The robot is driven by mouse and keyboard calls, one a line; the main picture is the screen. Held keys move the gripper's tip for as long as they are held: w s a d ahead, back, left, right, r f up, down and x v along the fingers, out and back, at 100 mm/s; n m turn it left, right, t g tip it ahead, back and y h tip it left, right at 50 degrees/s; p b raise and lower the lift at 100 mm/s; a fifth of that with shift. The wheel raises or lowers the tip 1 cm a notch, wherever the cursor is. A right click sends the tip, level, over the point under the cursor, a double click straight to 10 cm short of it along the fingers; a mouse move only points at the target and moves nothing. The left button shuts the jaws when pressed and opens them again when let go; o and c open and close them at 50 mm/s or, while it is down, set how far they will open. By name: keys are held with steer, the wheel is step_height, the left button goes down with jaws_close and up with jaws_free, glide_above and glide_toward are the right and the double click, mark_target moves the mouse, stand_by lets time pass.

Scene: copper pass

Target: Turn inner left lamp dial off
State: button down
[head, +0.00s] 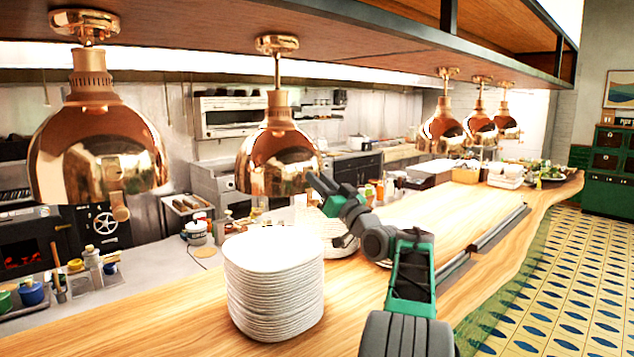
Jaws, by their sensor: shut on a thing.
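The inner left lamp (272,165) is a copper heat lamp hanging from the wooden shelf, second from the left. My gripper (316,181) reaches up from the lower right to the lamp's lower right edge. It is shut at the place of the lamp's dial. The dial itself is hidden by the jaws, so its turn position cannot be seen. The outer left lamp (100,150) hangs nearer, at the far left. Its own small copper dial (120,206) shows below its rim.
A tall stack of white plates (275,285) stands on the wooden counter (150,325) below the lamp, left of my arm. Another plate stack (335,235) is behind it. Several more copper lamps (441,130) hang farther right. The counter right of my gripper is mostly clear.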

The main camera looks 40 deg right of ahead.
steer(key=shift+a+r, duration=0.1)
steer(key=shift+m, duration=0.5)
steer(key=m+g+h+p, duration=0.1)
steer(key=m+g+p, duration=0.1)
steer(key=m, duration=0.4)
steer(key=m+g+h+p, duration=0.2)
steer(key=m+p, duration=0.2)
steer(key=m, duration=0.3)
steer(key=m+g+h+p, duration=0.1)
steer(key=m+g+p, duration=0.1)
steer(key=m, duration=0.4)
steer(key=shift+a+r+m+g+p, duration=0.2)
steer(key=shift+r+m+g+p, duration=0.15)
steer(key=shift+p, duration=0.2)
